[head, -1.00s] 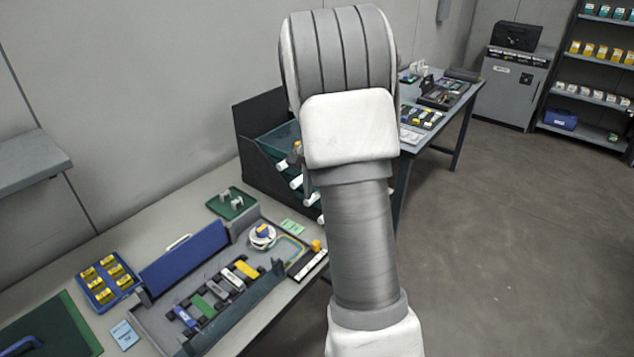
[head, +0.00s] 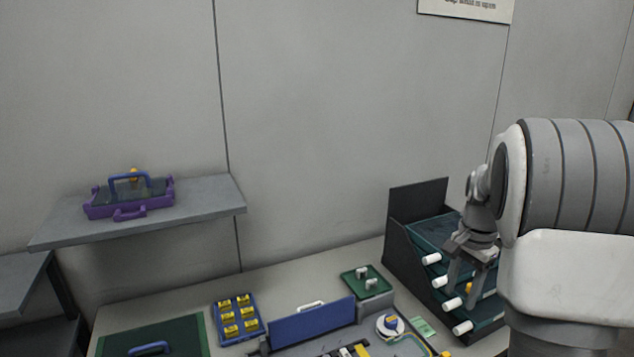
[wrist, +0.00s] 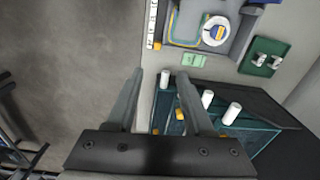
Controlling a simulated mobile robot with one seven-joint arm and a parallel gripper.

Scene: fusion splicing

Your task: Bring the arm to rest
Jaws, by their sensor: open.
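My gripper (head: 464,288) is at the right of the head view, pointing down in front of the dark rack with teal drawers (head: 428,232). My arm comes in from the right edge and hides part of the rack. In the wrist view the two fingers of my gripper (wrist: 160,76) are spread apart with nothing between them. The right finger overlaps the rack's drawers, and the left finger is over the floor and bench edge. A small yellow item shows beside the right finger; I cannot tell whether they touch.
The bench holds a blue tray of yellow boxes (head: 238,318), a green tray (head: 366,283), a work tray with a blue panel (head: 313,322) and a white spool (head: 390,325). A purple case (head: 130,198) sits on a wall shelf (head: 205,197). Open floor (wrist: 60,70) lies left in the wrist view.

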